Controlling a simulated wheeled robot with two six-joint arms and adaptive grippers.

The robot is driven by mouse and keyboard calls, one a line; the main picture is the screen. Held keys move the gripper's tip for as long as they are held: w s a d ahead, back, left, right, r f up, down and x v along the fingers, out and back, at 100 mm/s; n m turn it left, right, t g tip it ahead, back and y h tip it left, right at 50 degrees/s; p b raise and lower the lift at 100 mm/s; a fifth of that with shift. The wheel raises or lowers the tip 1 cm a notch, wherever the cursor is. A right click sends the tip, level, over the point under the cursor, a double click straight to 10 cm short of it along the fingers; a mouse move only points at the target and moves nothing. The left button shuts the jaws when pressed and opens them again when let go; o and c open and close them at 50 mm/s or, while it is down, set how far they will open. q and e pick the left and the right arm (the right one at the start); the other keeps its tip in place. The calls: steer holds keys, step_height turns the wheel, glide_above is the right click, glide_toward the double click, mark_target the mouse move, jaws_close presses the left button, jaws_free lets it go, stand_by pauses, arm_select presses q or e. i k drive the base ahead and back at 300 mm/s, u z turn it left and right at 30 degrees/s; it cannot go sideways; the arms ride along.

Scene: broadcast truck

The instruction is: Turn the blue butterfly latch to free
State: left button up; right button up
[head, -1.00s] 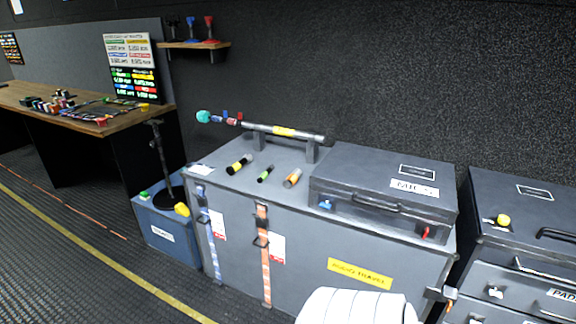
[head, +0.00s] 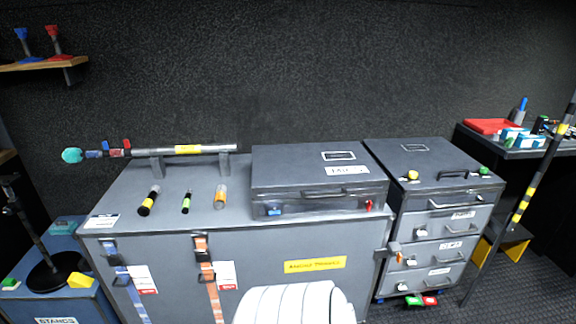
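The blue butterfly latch (head: 275,211) is small and sits on the front left of the dark grey case (head: 315,170), which has a white label on its lid. The case lies shut on top of a large grey trunk (head: 250,243). A red latch (head: 369,205) sits on the front right of the same case. The blue latch is too small for me to tell its turn position. Neither of my grippers is in view.
A drawer cabinet (head: 440,215) stands to the right. A stand (head: 37,235) is at left.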

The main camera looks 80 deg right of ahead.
mark_target(274, 211)
steer(key=z, duration=0.95)
steer(key=i, duration=0.85)
steer(key=z, duration=0.95)
